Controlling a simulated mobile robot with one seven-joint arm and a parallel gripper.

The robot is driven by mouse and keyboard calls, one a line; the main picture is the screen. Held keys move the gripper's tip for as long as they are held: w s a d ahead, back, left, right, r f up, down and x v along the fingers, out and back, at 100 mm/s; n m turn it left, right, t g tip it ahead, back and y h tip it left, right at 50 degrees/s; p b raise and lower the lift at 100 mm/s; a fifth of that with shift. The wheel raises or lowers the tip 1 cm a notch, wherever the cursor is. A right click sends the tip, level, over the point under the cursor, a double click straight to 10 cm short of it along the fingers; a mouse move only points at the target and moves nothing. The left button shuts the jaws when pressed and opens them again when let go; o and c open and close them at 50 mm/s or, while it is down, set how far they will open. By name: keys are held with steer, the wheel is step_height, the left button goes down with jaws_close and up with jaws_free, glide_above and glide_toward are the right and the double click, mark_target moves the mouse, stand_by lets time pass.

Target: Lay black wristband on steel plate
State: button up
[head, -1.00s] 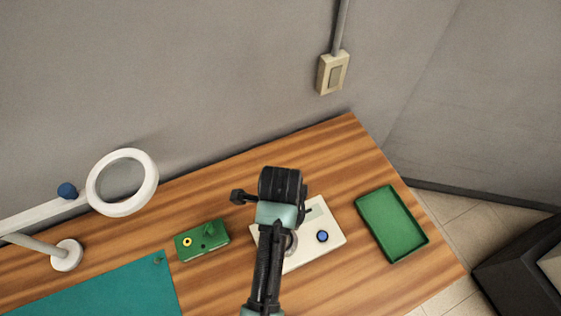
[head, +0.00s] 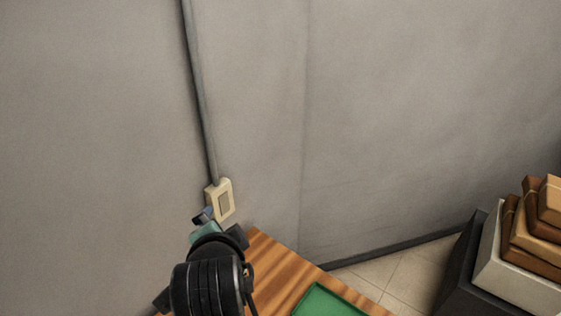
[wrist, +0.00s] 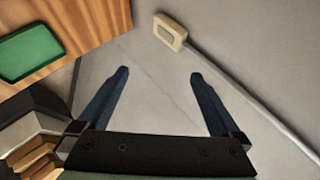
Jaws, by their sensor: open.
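My gripper (wrist: 158,88) is open and empty in the wrist view, its two dark fingers spread apart in front of the grey wall. In the head view my arm rises at the lower left and hides part of the table's corner. Neither the black wristband nor the steel plate shows in the views of this moment.
The wooden table (head: 275,272) shows only its far right corner, with a green tray (head: 328,302) on it. A beige wall box (head: 223,200) with a conduit is on the wall. Stacked boxes (head: 530,235) stand at the right beside a dark block. Tiled floor lies between.

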steer(key=d+r+n+t, duration=0.3)
steer(key=r+t, duration=0.2)
steer(key=r, duration=0.8)
steer(key=d+r+n+t, duration=0.3)
steer(key=r+t, duration=0.2)
steer(key=r, duration=0.9)
steer(key=s+d+r+n+t+h, duration=0.1)
steer(key=s+d+r+n+t, duration=0.1)
steer(key=s+r, duration=0.4)
steer(key=s+d+r+n+t+h, duration=0.1)
steer(key=s+r+t, duration=0.4)
steer(key=r, duration=0.5)
steer(key=shift+s+d+r+n, duration=0.4)
steer(key=shift+d+n, duration=0.2)
steer(key=shift+n, duration=0.1)
steer(key=shift+f, duration=0.1)
